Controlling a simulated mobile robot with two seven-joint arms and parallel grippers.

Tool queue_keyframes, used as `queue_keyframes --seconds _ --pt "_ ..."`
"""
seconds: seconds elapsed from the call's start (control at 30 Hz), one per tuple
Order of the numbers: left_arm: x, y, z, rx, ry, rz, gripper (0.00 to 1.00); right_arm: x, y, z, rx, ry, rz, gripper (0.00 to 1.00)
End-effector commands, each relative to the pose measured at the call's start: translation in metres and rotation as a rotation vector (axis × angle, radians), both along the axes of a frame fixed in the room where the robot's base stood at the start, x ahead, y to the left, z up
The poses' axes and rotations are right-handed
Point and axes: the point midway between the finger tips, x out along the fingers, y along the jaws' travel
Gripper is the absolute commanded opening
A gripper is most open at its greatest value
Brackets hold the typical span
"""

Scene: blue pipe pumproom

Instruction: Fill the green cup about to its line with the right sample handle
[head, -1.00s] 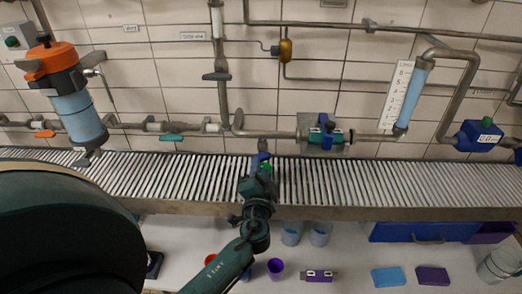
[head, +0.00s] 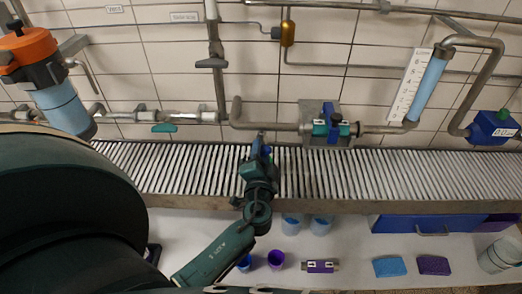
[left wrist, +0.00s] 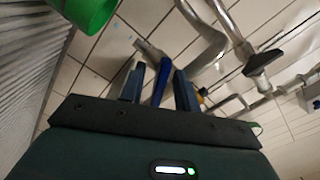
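My left gripper (head: 262,148) is at the wall pipe above the slatted conveyor. In the left wrist view its two dark blue fingers (left wrist: 159,84) stand on either side of a blue handle (left wrist: 162,80) below a metal pipe end. Gaps show on both sides of the handle, so the gripper looks open around it. The green cup (left wrist: 92,12) shows at the top left of the left wrist view, cut by the frame and apart from the fingers. In the head view my gripper hides the cup. Its line and contents cannot be seen. My right gripper is not in view.
A valve with a blue handle (head: 330,123) sits on the wall pipe to the right. A teal handle (head: 164,128) is to the left. Cups, including a purple one (head: 276,259), and sponges (head: 390,267) lie on the counter below the conveyor (head: 400,175).

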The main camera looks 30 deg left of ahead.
Motion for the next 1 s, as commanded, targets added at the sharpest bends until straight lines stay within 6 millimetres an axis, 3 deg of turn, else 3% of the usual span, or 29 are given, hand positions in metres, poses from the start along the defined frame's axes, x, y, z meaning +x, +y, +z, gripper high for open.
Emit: queue_keyframes --seconds 0.13,0.5,1.0 --pt "0.0 -0.0002 0.0 0.0 0.0 0.0 0.3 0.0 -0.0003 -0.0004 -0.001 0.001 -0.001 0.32" --pt "0.0002 -0.0001 0.0 0.0 0.0 0.0 0.0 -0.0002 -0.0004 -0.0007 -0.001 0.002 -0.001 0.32" --pt "0.0003 0.0001 -0.0003 0.056 0.034 -0.001 0.0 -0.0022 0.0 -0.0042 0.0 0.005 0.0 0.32"
